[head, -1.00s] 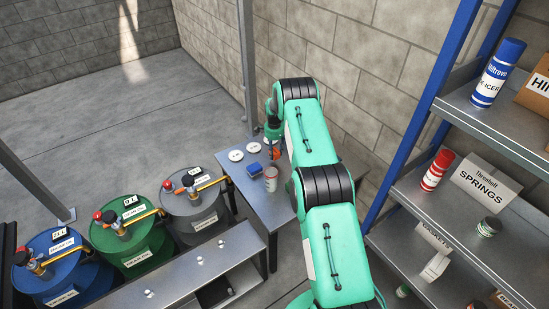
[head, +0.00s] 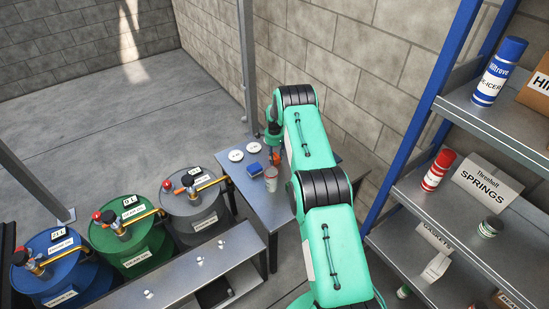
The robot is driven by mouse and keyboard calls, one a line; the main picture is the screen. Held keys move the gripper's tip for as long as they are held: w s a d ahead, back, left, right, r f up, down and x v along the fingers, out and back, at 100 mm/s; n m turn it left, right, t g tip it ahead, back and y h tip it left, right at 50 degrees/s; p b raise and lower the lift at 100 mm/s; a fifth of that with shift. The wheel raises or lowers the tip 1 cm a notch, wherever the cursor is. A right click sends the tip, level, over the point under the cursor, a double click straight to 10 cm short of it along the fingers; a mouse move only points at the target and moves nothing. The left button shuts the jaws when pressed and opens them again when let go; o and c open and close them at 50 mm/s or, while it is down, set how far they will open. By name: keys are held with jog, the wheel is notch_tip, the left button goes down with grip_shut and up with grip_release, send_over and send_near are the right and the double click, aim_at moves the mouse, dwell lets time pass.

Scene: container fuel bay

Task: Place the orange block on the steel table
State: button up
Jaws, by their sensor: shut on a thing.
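The steel table (head: 268,212) stands beside the block wall, in the middle of the head view. The orange block (head: 276,158) shows as a small orange patch at the table's far right part, beside my green arm. My gripper (head: 274,153) points down there and is shut on the block; its fingers are small and partly hidden. I cannot tell whether the block touches the tabletop.
On the table are a blue block (head: 255,168), a pale can (head: 271,179) and two white discs (head: 236,155) (head: 253,148). A grey post (head: 247,70) rises behind it. Drums (head: 193,215) stand at left, a shelf rack (head: 455,235) at right.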

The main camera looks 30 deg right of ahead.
jog(key=o, duration=1.2)
jog(key=shift+f, duration=0.1)
notch_tip(320, 180, up, 12)
jog(key=shift+r+p, duration=0.15)
jog(key=shift+p, duration=0.95)
